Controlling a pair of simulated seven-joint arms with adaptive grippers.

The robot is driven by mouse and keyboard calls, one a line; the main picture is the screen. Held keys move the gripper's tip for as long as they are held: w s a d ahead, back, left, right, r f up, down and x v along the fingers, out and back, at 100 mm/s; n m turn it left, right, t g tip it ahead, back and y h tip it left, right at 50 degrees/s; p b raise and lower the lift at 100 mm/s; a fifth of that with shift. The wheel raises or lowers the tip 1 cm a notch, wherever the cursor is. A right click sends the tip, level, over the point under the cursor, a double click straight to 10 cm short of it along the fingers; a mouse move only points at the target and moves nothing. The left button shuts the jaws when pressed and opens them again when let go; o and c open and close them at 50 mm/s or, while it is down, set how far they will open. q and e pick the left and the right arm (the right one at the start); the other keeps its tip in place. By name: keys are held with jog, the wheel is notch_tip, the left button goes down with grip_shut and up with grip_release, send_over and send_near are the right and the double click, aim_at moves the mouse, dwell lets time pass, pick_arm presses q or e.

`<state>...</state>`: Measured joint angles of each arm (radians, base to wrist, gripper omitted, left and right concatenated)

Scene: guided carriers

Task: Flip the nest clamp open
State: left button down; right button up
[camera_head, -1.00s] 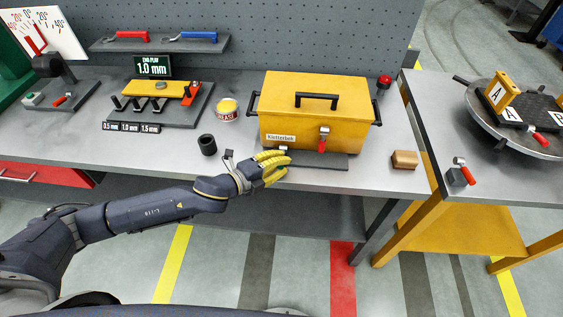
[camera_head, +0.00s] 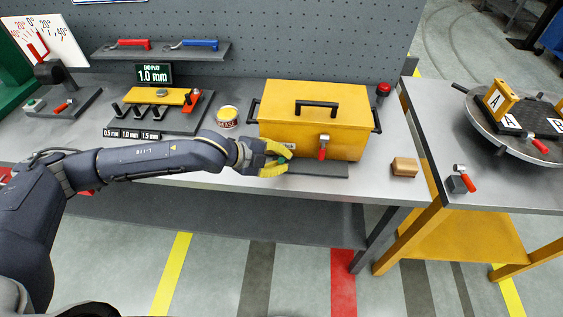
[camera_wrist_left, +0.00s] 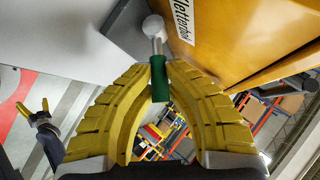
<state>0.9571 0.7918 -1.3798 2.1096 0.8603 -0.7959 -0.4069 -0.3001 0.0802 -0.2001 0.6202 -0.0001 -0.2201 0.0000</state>
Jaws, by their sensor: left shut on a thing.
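My left gripper (camera_head: 283,160) has its yellow fingers at the front left of the yellow toolbox (camera_head: 305,112). It is shut on a small green handle (camera_head: 282,160). In the left wrist view the green handle (camera_wrist_left: 159,80) sits between the fingertips, joined to a metal stem with a round pale end (camera_wrist_left: 153,27) beside the toolbox wall. I take this for the nest clamp; its base is hidden. My right gripper (camera_wrist_left: 34,108) shows small at the left of the left wrist view, with its yellow fingers apart, away from the bench.
A dark flat plate (camera_head: 325,170) lies in front of the toolbox, whose front has a red-handled latch (camera_head: 323,147). A wooden block (camera_head: 404,167) lies to the right. Another red-handled clamp (camera_head: 462,180) and a turntable (camera_head: 505,138) are on the right bench. A tin (camera_head: 228,116) stands behind my left arm.

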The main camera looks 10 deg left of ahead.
pick_arm(q)
jog(key=shift+w+d+r+g, duration=0.15)
jog(key=shift+r+g, duration=0.05)
jog(key=shift+g, duration=0.2)
dwell(0.3)
jog(key=c, duration=1.3)
grip_release()
jog(key=v, duration=1.2)
jog(key=shift+c, duration=0.5)
